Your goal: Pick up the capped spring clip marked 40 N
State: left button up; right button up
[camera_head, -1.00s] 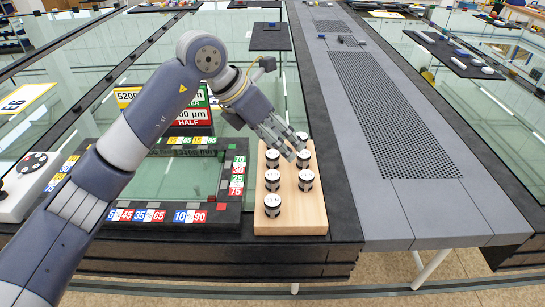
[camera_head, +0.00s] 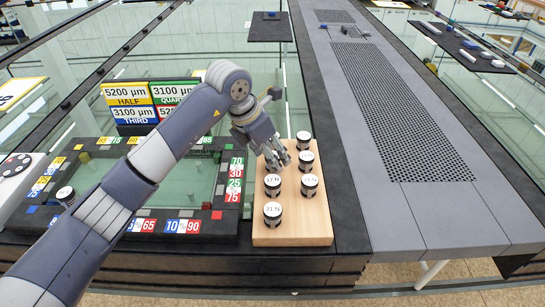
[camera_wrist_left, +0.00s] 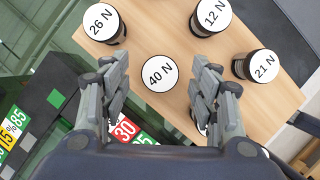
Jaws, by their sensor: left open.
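In the left wrist view the capped spring clip marked 40 N (camera_wrist_left: 160,73) stands upright with its white round cap up. It sits just ahead of and between the fingers of my left gripper (camera_wrist_left: 160,95), which is open and not touching it. In the head view my left gripper (camera_head: 279,160) hangs over the far left part of the wooden block (camera_head: 290,232) and hides part of it. I cannot tell the 40 N cap there. My right gripper is not in view.
Close neighbours are the clips marked 26 N (camera_wrist_left: 103,22), 12 N (camera_wrist_left: 210,15) and 21 N (camera_wrist_left: 262,65). Another clip is mostly hidden by the right finger. A clip marked 31 N (camera_head: 272,214) stands near the block's front. A dark frame with coloured number tiles (camera_head: 236,172) lies left.

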pick_arm(q)
jog(key=shift+w+d+f, duration=0.1)
jog(key=shift+d+f, duration=0.15)
jog(key=shift+f, duration=0.25)
jog(key=shift+w+d+f, duration=0.1)
jog(key=shift+f, duration=0.25)
jog(key=shift+w+f, duration=0.1)
jog(key=shift+f, duration=0.05)
jog(key=c, duration=0.9)
jog(key=shift+c, duration=1.1)
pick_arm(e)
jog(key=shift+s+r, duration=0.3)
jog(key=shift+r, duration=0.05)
